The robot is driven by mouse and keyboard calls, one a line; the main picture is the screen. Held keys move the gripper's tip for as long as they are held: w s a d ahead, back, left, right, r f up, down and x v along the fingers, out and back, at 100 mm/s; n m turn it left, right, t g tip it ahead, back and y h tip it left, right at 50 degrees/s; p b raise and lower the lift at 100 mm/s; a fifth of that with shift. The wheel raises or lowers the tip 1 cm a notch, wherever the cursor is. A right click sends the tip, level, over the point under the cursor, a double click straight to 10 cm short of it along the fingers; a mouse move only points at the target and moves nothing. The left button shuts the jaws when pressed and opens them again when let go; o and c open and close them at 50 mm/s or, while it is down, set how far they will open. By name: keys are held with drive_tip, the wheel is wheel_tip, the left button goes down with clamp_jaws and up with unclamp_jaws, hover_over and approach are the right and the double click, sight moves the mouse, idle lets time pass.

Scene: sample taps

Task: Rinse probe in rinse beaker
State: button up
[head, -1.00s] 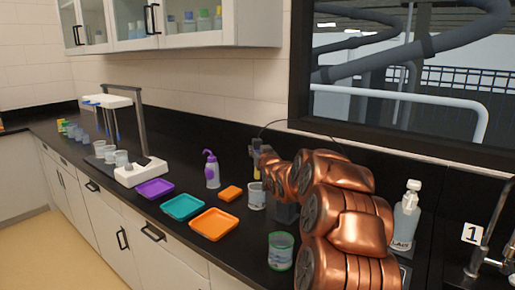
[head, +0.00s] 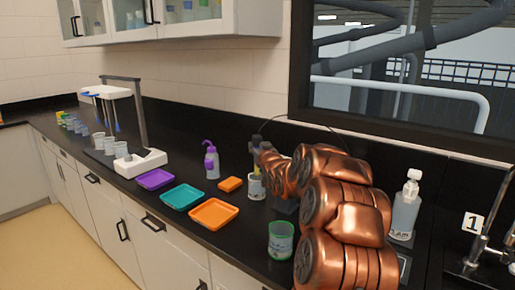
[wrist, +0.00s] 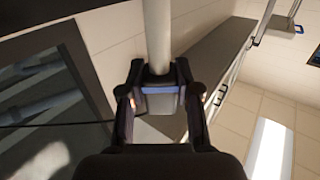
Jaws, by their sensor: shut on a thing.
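My gripper (head: 258,150) is shut on the probe, at the end of my copper arm. In the wrist view the probe (wrist: 157,35) is a pale grey shaft between the two dark fingers of my gripper (wrist: 157,80), with a blue band at the grip. In the head view a yellowish part of the probe (head: 258,167) shows below the gripper, just above or at the mouth of a clear beaker (head: 256,187). I cannot tell whether its tip is inside. Another beaker with a green rim (head: 281,241) stands nearer the front edge. Neither label is readable.
A purple-topped wash bottle (head: 212,163) and an orange sponge-like block (head: 230,184) stand left of the beaker. Purple (head: 155,179), teal (head: 182,197) and orange (head: 214,214) trays line the front. A dispenser bottle (head: 405,208) stands right of my arm, near the sink tap.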

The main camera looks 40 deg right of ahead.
sight(256, 174)
drive_tip(key=shift+f, duration=0.15)
drive_tip(key=shift+f+b, duration=0.5)
drive_tip(key=shift+b, duration=0.05)
idle(0.5)
drive_tip(key=shift+f+b, duration=2.05)
drive_tip(key=shift+f, duration=1.45)
drive_tip(key=shift+w+d, duration=0.1)
drive_tip(key=shift+d, duration=0.3)
drive_tip(key=shift+w+a+b, duration=0.25)
drive_tip(key=shift+a+b, duration=0.2)
drive_tip(key=shift+a, duration=0.05)
drive_tip(key=shift+s+a+b, duration=0.25)
drive_tip(key=shift+s+b, duration=0.2)
drive_tip(key=shift+w+d, duration=0.1)
drive_tip(key=shift+d, duration=0.25)
